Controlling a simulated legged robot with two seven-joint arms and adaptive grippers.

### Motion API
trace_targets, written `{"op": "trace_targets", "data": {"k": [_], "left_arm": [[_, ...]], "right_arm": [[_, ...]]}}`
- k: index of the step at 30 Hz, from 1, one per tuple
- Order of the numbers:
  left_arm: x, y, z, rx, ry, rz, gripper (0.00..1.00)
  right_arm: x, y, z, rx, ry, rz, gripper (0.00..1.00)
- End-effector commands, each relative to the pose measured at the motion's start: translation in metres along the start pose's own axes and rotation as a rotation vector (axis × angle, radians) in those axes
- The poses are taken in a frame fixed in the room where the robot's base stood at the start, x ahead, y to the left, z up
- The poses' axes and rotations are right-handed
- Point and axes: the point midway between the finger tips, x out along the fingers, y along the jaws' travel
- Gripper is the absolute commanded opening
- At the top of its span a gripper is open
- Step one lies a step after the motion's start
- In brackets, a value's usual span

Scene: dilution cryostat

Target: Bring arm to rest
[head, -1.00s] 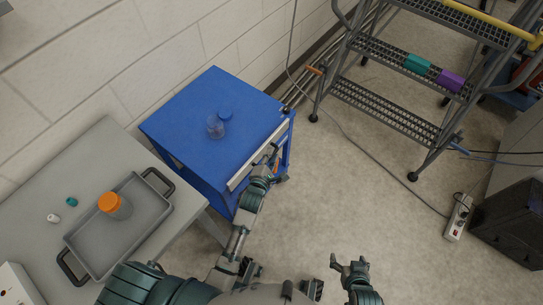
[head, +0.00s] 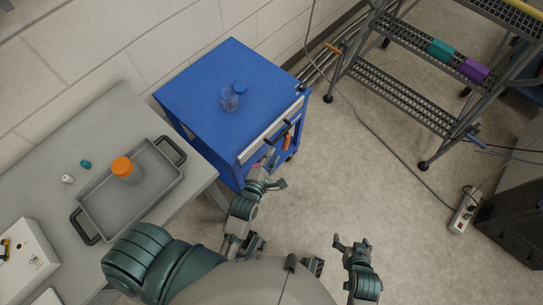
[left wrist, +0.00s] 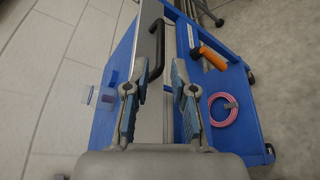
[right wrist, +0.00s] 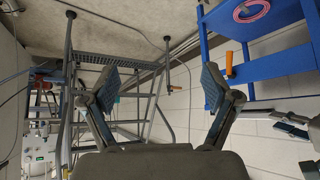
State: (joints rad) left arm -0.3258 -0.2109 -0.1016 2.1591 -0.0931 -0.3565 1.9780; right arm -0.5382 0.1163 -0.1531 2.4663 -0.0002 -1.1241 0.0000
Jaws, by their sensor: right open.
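My left gripper (head: 268,180) is open and empty, just in front of the blue cart (head: 185,90). The cart's pale drawer front with a black handle (head: 272,133) lies beyond its fingertips. In the left wrist view the fingers (left wrist: 160,90) stand apart, with the handle (left wrist: 150,35) ahead and clear of them. My right gripper (head: 352,243) is held low over bare floor at the lower middle. In the right wrist view its fingers (right wrist: 163,80) are wide apart with nothing between them.
A clear jar (head: 229,99) and a blue lid (head: 240,86) are on the cart. An orange-handled tool (left wrist: 210,55) and a pink coil (left wrist: 222,108) show on it too. A table with a grey tray (head: 95,213) is left. Steps (head: 400,100) and a cable are right.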

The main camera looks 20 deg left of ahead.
Motion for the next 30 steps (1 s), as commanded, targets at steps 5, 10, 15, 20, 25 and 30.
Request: {"op": "trace_targets", "data": {"k": [5,10,15,20,25,30], "left_arm": [[0.000,0.000,0.000,-0.001,0.000,0.000,0.25],[0.000,0.000,0.000,-0.001,0.000,0.000,0.25],[0.000,-0.009,-0.002,0.055,0.006,-0.031,0.25],[-0.007,-0.062,-0.022,0.413,0.012,-0.230,0.25],[-0.050,-0.153,-0.079,1.036,-0.105,-0.600,0.25],[-0.124,-0.218,-0.148,1.567,-0.397,-0.949,0.25]], "right_arm": [[0.000,0.000,0.000,0.000,0.000,0.000,0.87],[0.000,0.000,0.000,0.000,0.000,0.000,0.87],[0.004,0.000,0.003,-0.001,-0.013,0.001,0.87],[0.030,0.001,0.030,-0.003,-0.096,0.004,0.87],[0.067,0.004,0.090,-0.005,-0.243,0.010,0.87],[0.085,0.007,0.159,-0.005,-0.388,0.014,0.87]]}}
